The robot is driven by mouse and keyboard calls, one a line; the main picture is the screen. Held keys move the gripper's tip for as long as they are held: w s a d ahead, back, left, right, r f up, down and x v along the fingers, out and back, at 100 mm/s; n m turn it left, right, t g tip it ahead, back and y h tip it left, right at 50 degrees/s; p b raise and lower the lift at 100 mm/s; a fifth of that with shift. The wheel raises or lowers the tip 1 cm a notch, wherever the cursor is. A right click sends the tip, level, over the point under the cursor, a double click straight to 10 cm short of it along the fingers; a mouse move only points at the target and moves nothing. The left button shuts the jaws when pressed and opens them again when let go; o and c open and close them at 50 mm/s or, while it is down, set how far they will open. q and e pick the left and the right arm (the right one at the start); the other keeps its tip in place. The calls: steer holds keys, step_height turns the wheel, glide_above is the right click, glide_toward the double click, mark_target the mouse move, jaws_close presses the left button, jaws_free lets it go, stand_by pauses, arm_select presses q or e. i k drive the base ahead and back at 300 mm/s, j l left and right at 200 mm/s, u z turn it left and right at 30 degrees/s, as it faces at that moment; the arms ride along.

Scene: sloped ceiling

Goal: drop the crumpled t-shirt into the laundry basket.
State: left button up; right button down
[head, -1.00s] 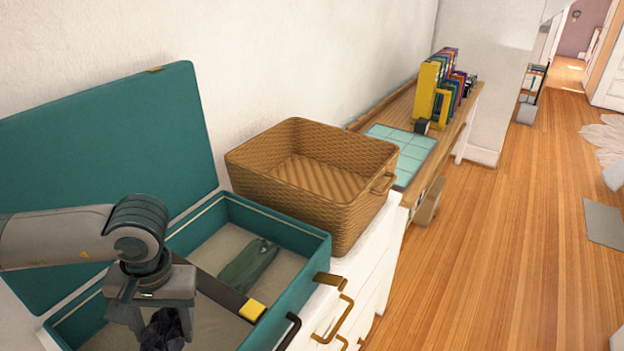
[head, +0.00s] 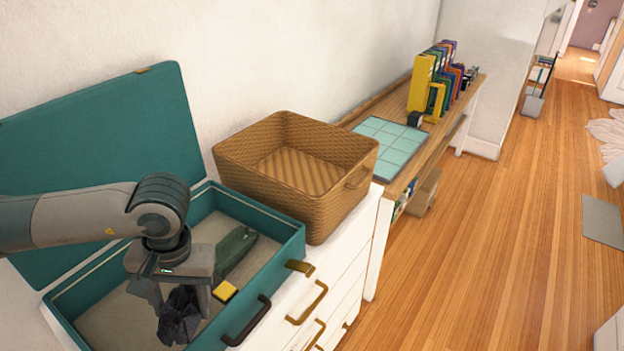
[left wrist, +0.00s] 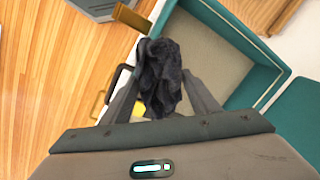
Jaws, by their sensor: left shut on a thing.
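The crumpled t-shirt (head: 180,315) is dark grey and hangs from my left gripper (head: 182,295), which is shut on it. In the head view it is over the open teal suitcase, near the suitcase's front wall. In the left wrist view the t-shirt (left wrist: 160,75) bunches between and beyond the two fingers (left wrist: 158,95). The laundry basket is a brown woven basket (head: 335,200), empty inside as far as I see, behind and to the right of my left gripper. My right gripper is in neither view.
The teal suitcase (head: 262,255) lies open on a white dresser (head: 345,255), its lid against the wall. A desk (head: 435,135) with books (head: 422,82) and a blue-green mat (head: 388,142) stands beyond the basket.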

mark_target(292, 182)
steer(key=l+z, duration=0.1)
steer(key=l, duration=0.5)
steer(key=i+l+z, duration=0.1)
steer(key=l, duration=0.5)
steer(key=i+l+z, duration=0.15)
steer(key=i+l, duration=0.35)
steer(key=i, duration=0.45)
steer(key=j+z, duration=0.05)
